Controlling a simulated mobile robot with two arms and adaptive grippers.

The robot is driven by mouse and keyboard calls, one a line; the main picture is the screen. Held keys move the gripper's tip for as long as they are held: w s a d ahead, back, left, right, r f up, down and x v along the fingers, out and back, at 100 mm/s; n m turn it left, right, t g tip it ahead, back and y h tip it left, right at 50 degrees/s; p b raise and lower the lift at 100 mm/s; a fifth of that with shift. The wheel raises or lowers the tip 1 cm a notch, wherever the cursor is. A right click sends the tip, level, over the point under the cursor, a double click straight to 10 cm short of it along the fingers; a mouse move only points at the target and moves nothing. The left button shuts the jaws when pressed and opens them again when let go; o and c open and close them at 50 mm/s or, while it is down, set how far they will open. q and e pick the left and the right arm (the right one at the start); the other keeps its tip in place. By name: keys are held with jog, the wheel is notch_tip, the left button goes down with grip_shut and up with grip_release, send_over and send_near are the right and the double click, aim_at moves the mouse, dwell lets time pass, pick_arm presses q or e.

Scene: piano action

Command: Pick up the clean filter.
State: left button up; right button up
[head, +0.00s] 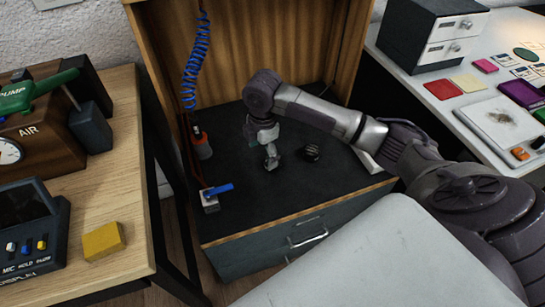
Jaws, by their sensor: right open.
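My right arm reaches in from the right over the dark top of the wooden cabinet (240,226). My right gripper (271,160) points down close above that top, and its jaws are open. A small dark round object (310,152) lies just right of the gripper, apart from it. It may be a filter, but I cannot tell whether it is the clean one. A pale flat object (368,161) lies partly hidden behind my forearm. My left gripper is not in view.
A blue-handled fitting (212,197) sits at the cabinet's front left. A red and grey tool (201,143) stands near a coiled blue hose (195,62). The left table holds a yellow block (104,241) and a pump box (35,150). A white table (460,118) stands right.

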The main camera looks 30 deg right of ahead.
notch_tip(320, 180, up, 4)
send_over(277, 169)
jog(key=w, duration=0.3)
jog(key=shift+n, duration=0.3)
jog(key=f, duration=0.2)
jog(key=f+b, duration=0.1)
jog(key=f, duration=0.2)
jog(key=f+b, duration=0.1)
jog(key=f, duration=0.1)
jog(key=shift+d+f, duration=0.25)
jog(key=shift+d, duration=0.15)
jog(key=shift+s+a+f+b, duration=0.15)
jog(key=shift+f+b, duration=0.3)
jog(key=shift+f, duration=1)
jog(key=shift+s+a+f+b, duration=0.15)
jog(key=shift+f+b, duration=0.3)
jog(key=shift+f, duration=0.95)
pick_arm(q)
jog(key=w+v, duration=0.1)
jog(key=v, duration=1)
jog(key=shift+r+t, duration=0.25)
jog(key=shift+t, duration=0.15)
pick_arm(e)
jog(key=shift+w, duration=0.1)
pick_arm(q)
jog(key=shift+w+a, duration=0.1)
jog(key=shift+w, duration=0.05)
pick_arm(e)
jog(key=shift+c, duration=0.3)
jog(key=c, duration=1.1)
